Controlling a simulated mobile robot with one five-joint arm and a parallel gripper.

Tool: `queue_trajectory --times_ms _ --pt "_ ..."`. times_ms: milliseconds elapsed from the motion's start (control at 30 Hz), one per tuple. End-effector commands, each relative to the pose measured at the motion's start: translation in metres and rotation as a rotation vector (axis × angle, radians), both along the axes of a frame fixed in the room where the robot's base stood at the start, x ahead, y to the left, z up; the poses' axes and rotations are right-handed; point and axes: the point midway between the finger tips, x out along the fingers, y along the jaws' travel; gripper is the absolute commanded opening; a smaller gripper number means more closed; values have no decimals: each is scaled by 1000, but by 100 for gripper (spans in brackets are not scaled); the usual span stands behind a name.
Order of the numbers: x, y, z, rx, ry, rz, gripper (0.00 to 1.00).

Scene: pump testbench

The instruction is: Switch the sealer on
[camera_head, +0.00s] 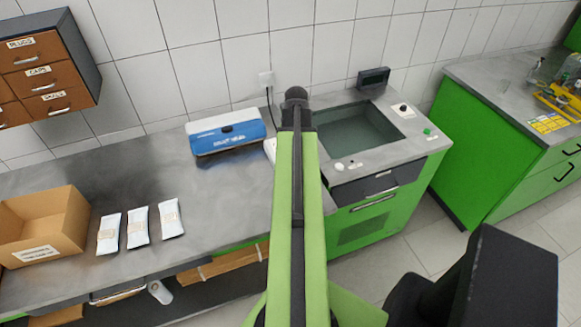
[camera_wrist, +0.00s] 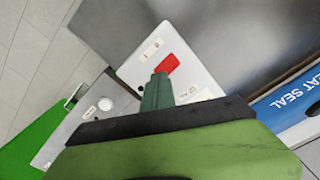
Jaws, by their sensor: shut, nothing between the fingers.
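The sealer (camera_head: 226,132) is a blue and white box on the steel bench, left of my arm in the head view. Its blue side, lettered "HEAT SEAL" (camera_wrist: 290,97), shows at the right of the wrist view. A white switch plate (camera_wrist: 193,72) with a red switch (camera_wrist: 167,64) and small labels lies in the middle of the wrist view. In the head view a white edge (camera_head: 269,149) shows beside my arm, mostly hidden. My gripper (camera_wrist: 157,80) is shut and empty, its dark green tips just beside the red switch. I cannot tell whether they touch it.
A sunken basin (camera_head: 358,128) with a white knob (camera_head: 339,167) and a green button (camera_head: 427,132) is right of my arm. Three white packets (camera_head: 139,227) and a cardboard box (camera_head: 45,225) are at the left. A cable runs to the wall socket (camera_head: 266,79).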

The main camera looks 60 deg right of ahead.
Motion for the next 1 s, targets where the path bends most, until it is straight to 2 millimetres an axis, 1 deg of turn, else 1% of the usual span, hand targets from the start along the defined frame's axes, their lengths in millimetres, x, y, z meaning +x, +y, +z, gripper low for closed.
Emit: queue_trajectory --times_ms 1000 --pt "1 1 -16 0 0 1 0"
